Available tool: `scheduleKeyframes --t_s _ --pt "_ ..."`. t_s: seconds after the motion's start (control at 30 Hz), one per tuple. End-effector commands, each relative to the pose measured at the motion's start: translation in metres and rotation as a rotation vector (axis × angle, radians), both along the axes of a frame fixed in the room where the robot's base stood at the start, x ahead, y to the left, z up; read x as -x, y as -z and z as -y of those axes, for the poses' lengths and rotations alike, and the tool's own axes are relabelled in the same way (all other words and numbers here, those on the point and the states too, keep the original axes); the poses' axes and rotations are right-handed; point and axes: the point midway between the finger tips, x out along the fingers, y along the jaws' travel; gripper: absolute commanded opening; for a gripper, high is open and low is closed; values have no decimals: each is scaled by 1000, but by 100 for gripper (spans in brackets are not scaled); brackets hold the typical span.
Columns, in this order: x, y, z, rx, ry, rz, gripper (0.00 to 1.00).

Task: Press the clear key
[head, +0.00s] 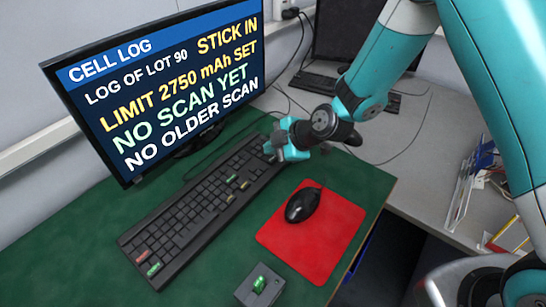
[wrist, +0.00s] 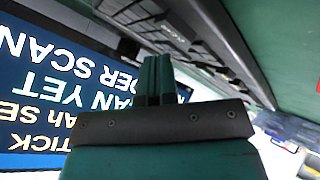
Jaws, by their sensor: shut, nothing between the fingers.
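The black keyboard (head: 190,215) lies on the green mat in front of the monitor. It has a red key (head: 141,256) and a green key (head: 154,269) at its near left end, and several yellowish or pale keys (head: 232,178) towards the right. Their labels are too small to read, so I cannot tell which is the clear key. My gripper (head: 271,149) is shut and empty at the keyboard's far right end, seemingly just above it. In the wrist view the closed fingers (wrist: 155,72) show in front of part of the keyboard (wrist: 235,50); contact cannot be told.
The monitor (head: 160,85) shows a cell log with a 2750 mAh limit. A black mouse (head: 302,204) sits on a red pad (head: 335,225). A grey block (head: 246,291) with a green piece stands at the front. A second keyboard (head: 315,82) lies on the grey desk behind.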

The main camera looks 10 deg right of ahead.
Motion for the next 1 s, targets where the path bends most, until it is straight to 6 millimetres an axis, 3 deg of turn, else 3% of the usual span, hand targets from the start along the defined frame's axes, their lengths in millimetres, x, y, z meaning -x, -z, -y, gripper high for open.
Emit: scheduleKeyframes --t_s 1.0 --pt "0 9 0 0 0 0 0"
